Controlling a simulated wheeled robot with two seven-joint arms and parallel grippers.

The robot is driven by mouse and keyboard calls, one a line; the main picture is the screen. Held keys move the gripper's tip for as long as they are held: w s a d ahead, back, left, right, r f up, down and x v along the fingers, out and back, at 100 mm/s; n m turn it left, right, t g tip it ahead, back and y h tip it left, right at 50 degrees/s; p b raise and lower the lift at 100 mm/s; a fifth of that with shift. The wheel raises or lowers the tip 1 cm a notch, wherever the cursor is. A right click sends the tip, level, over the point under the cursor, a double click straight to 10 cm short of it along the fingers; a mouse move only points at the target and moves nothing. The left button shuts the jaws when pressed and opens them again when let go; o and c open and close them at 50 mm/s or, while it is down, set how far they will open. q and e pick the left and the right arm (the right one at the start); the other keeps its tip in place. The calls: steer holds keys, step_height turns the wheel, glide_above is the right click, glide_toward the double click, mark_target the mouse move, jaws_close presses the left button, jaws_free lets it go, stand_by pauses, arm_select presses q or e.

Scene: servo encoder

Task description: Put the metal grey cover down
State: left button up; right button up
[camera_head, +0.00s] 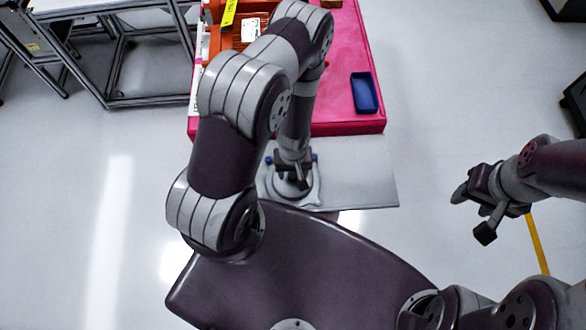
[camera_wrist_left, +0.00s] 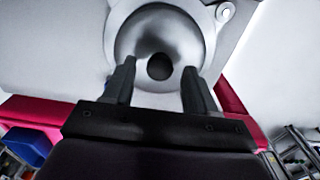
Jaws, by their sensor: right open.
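The metal grey cover (camera_wrist_left: 160,32) is a round, shiny dome with a dark hole in its middle, seen in the left wrist view. My left gripper (camera_wrist_left: 159,67) has its two fingers apart, one on each side of the hole and overlapping the dome; whether they press on it is unclear. In the head view my left gripper (camera_head: 292,168) points down over a pale round flange (camera_head: 312,192) on a grey plate, and hides most of the cover. My right gripper (camera_head: 472,213) is open and empty, over the floor at the right.
The grey plate (camera_head: 365,180) is bare to the right of the flange. Behind it is a pink table (camera_head: 340,55) with a blue tray (camera_head: 364,92) and orange parts (camera_head: 225,42). A metal-framed bench (camera_head: 130,100) stands at the left.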

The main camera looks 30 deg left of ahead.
arm_select(q)
steer(key=shift+r, duration=0.3)
step_height(320, 180, up, 30)
steer(key=s+d+m+t, duration=0.1)
steer(key=s+m, duration=0.1)
steer(key=m, duration=0.5)
steer(key=b, duration=0.5)
glide_above(293, 175)
steer(key=s+d, duration=0.1)
step_height(293, 175, down, 6)
steer(key=shift+s+d+r, duration=0.1)
steer(key=shift+s, duration=0.2)
